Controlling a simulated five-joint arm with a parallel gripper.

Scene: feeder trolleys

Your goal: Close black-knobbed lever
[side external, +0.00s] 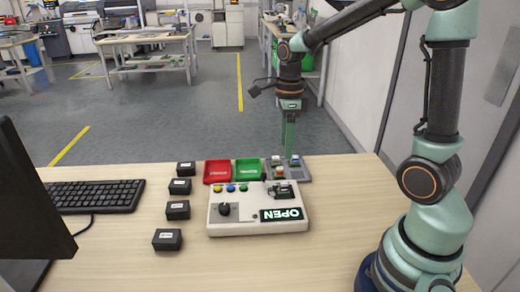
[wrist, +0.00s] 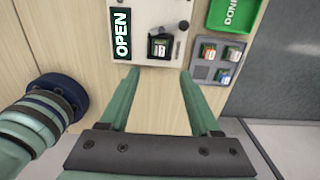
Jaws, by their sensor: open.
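A white test box (side external: 235,228) with a black OPEN sign (side external: 281,214) sits on the table. At its back right is a dark socket (side external: 283,191) with a green-topped chip in it; the socket also shows in the wrist view (wrist: 159,46). The lever's black knob (side external: 264,177) stands beside the socket, and shows just past it in the wrist view (wrist: 183,25). The lever's shaft is hard to make out. My gripper (side external: 289,150) points down above and behind the box. In the wrist view my gripper (wrist: 159,72) is open and empty, its fingertips short of the box's edge.
A red tray (side external: 217,171), a green tray (side external: 248,170) and a grey tray with several chips (side external: 302,173) stand behind the box. Several black blocks (side external: 178,210) line its left. The table right of the box is clear.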

